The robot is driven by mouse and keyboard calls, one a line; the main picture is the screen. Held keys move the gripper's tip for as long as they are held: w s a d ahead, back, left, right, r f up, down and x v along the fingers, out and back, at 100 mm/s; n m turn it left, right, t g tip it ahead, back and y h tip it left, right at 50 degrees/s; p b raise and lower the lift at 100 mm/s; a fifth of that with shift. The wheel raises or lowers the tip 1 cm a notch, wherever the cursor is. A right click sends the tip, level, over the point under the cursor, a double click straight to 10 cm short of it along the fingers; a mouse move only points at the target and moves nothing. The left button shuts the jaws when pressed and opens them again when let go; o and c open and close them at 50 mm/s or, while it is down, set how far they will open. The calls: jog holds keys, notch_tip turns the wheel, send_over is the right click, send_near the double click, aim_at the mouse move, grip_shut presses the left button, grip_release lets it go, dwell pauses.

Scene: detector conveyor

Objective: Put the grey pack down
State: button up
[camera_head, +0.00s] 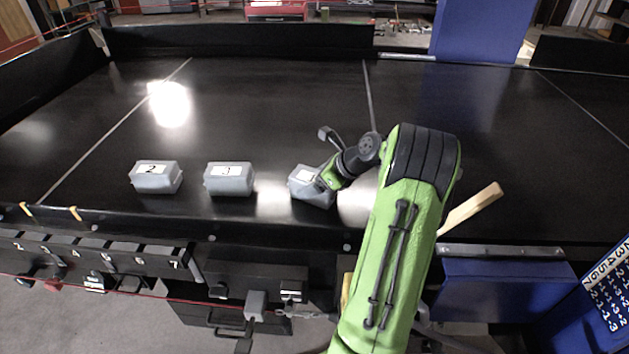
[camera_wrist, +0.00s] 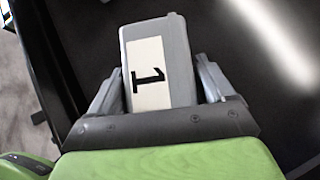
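The grey pack (camera_head: 311,195) is a small box with a white label, near the front edge of the black conveyor. It sits turned and tilted compared with the other packs. In the wrist view the grey pack (camera_wrist: 177,45) shows a "1" on its label and lies between the two fingers. My gripper (camera_head: 324,179) reaches it from the right. In the wrist view the fingertips of my gripper (camera_wrist: 158,65) appear to touch both its sides. I cannot tell whether its underside touches the belt.
Two more grey packs, one labelled "2" (camera_head: 156,178) and one with a hard-to-read label (camera_head: 230,180), stand to the left. A wooden piece (camera_head: 470,210) lies right of my arm. A low black rim (camera_head: 150,222) borders the front. The belt behind is clear.

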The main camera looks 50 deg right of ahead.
jog(key=shift+o, duration=1.4)
jog(key=v, duration=1.2)
jog(key=w+a+r+n+g+h, duration=0.1)
jog(key=w+a+r+n+g, duration=0.1)
jog(key=a+n, duration=0.7)
jog(key=w+a+r+n+g, duration=0.1)
jog(key=w+a+r+n, duration=0.15)
jog(key=a+n, duration=0.75)
jog(key=s+a+f+n+h, duration=0.1)
jog(key=s+a+f+n, duration=0.1)
jog(key=s+a+n, duration=1.1)
jog(key=s+a, duration=0.2)
jog(key=s, duration=0.1)
jog(key=shift+s+a+n, duration=0.2)
jog(key=shift+a+n, duration=0.1)
jog(key=shift+n, duration=0.1)
jog(key=shift+f, duration=0.15)
